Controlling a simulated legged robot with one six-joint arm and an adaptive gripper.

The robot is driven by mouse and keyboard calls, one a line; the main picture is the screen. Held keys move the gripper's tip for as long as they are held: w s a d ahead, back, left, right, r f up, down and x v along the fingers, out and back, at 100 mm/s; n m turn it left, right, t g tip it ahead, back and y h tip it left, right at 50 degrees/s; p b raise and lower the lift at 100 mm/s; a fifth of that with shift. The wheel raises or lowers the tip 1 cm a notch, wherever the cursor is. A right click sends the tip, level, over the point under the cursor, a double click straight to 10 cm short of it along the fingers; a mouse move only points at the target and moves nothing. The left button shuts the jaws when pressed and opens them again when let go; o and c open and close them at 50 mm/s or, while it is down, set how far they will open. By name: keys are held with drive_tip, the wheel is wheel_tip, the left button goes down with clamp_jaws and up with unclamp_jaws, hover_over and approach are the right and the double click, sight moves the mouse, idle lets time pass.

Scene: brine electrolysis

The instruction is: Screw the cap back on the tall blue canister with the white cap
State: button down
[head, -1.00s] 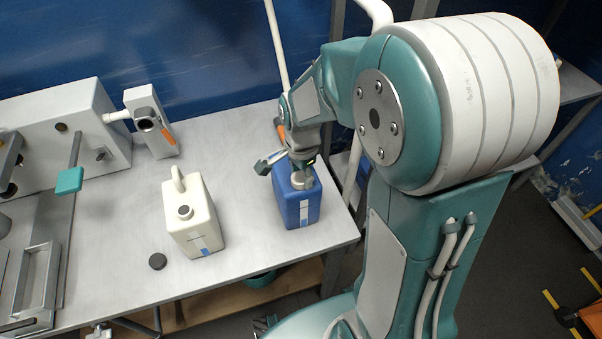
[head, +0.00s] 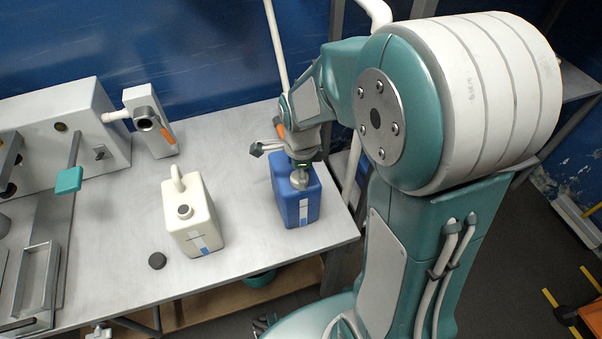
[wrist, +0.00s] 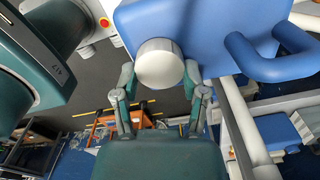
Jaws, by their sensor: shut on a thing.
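The tall blue canister (head: 296,205) stands upright near the right end of the grey table, and its body and handle fill the top of the wrist view (wrist: 205,25). The white cap (wrist: 158,63) sits at the canister's neck, between my fingers. In the head view the cap (head: 299,182) shows only partly under my gripper (head: 299,175). My gripper is shut on the cap, with one finger on each side in the wrist view. The cap hides the neck, so I cannot tell how far it is threaded on.
A cream jug (head: 192,220) with an open spout stands left of the canister. A dark round cap (head: 157,261) lies on the table (head: 115,225) beside it. A fixture with an orange-marked block (head: 150,122) stands behind. The table's right edge is close to the canister.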

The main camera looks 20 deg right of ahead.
drive_tip(key=m, duration=0.5)
drive_tip(key=shift+s, duration=0.1)
drive_tip(key=m, duration=0.5)
drive_tip(key=shift+a+m, duration=0.15)
drive_tip(key=shift+m, duration=0.15)
drive_tip(key=shift+c, duration=0.3)
unclamp_jaws()
drive_tip(key=shift+r, duration=2.25)
